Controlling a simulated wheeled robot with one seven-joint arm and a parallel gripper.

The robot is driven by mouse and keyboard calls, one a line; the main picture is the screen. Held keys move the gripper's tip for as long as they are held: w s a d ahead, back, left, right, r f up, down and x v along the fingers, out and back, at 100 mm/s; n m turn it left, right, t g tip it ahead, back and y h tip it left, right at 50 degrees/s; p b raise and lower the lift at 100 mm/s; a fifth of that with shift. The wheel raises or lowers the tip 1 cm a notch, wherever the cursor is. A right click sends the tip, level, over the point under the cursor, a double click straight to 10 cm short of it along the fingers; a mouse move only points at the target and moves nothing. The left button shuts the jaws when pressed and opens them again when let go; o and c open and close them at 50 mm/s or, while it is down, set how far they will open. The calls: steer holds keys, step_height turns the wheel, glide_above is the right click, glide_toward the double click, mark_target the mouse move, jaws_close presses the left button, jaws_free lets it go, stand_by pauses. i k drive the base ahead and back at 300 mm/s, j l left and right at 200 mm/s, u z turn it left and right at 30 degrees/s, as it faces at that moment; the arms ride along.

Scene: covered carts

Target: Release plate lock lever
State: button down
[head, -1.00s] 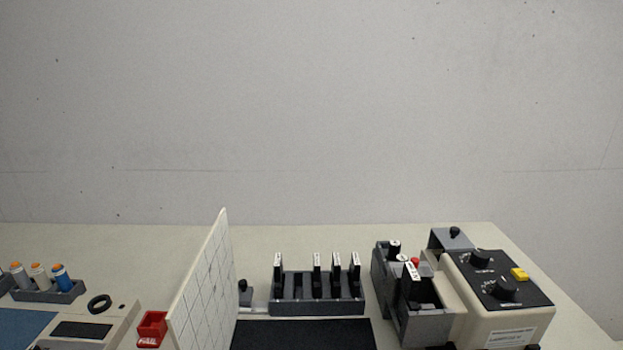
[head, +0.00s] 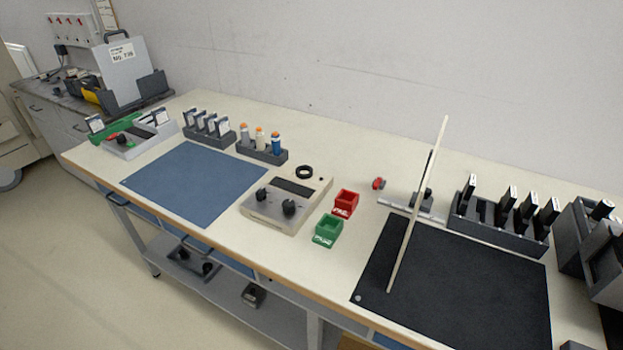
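A plate lock lever cannot be made out for certain. A small red-topped part (head: 378,183) sits on the table left of the thin upright white panel (head: 418,205). A light rail (head: 400,210) with a dark block (head: 424,198) lies behind the panel and passes behind it. Another red part (head: 114,139) is on a white and green device (head: 135,138) at the table's far left end. Which of these, if any, is the lever is too small to tell. My gripper is not in view.
A black mat (head: 500,285) lies under the panel. Dark racks (head: 495,233) stand behind it, and a dark unit (head: 590,240) stands at the right edge. Red (head: 346,203) and green (head: 328,230) bins and a beige box (head: 287,205) stand left. The blue mat (head: 195,182) is clear.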

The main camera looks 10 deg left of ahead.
mark_target(380, 180)
steer(key=u, duration=0.2)
steer(key=i+j+u, duration=0.15)
steer(key=i, duration=0.35)
steer(key=i+j+u, duration=0.15)
steer(key=i, duration=0.3)
